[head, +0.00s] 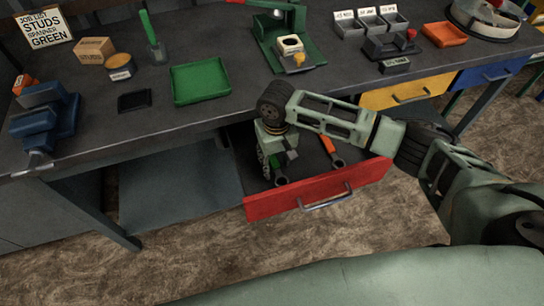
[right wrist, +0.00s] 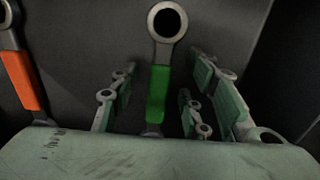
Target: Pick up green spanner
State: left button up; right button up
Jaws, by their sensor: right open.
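The green spanner (right wrist: 157,90) lies in the open red drawer (head: 318,190), with a grey ring end and a green handle. In the head view only part of it (head: 280,180) shows, below my right gripper (head: 272,168). In the right wrist view my right gripper's fingers (right wrist: 165,100) are open, one on each side of the green handle, with gaps to it. The handle's near end is hidden by my wrist. My left gripper is not in view.
An orange spanner (right wrist: 22,75) lies in the same drawer, left in the wrist view. The drawer's walls stand close around.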

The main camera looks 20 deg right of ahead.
jog(key=shift+f, duration=0.2)
grip_shut()
dwell(0.3)
